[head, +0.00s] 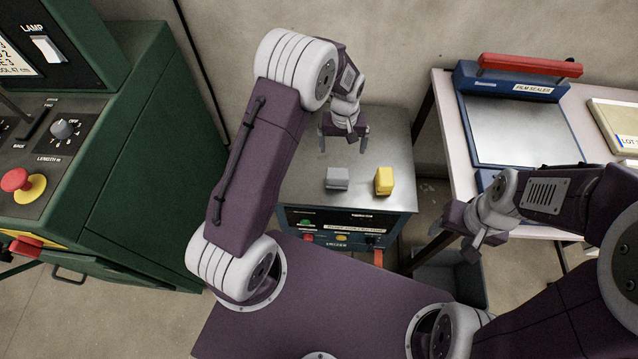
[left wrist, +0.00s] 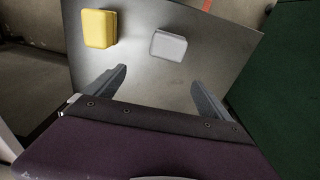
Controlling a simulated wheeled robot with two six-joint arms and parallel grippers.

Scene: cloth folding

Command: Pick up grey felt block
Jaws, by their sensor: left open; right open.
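The grey felt block (head: 338,179) lies on the metal top of a small cabinet, left of a yellow block (head: 384,181). My left gripper (head: 343,144) is open and empty above the same top, on the wall side of the grey block and apart from it. In the left wrist view the grey block (left wrist: 168,45) lies beyond the two spread fingers (left wrist: 157,88), roughly between their lines. The yellow block (left wrist: 99,28) is to its left there. My right gripper (head: 467,236) is open and empty, off to the right near the white table.
The metal top (head: 300,188) is otherwise clear around the blocks. A green machine (head: 150,170) with knobs stands at the left. A white table (head: 450,130) with a film sealer (head: 515,125) stands at the right. A dark bin (head: 455,275) is on the floor.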

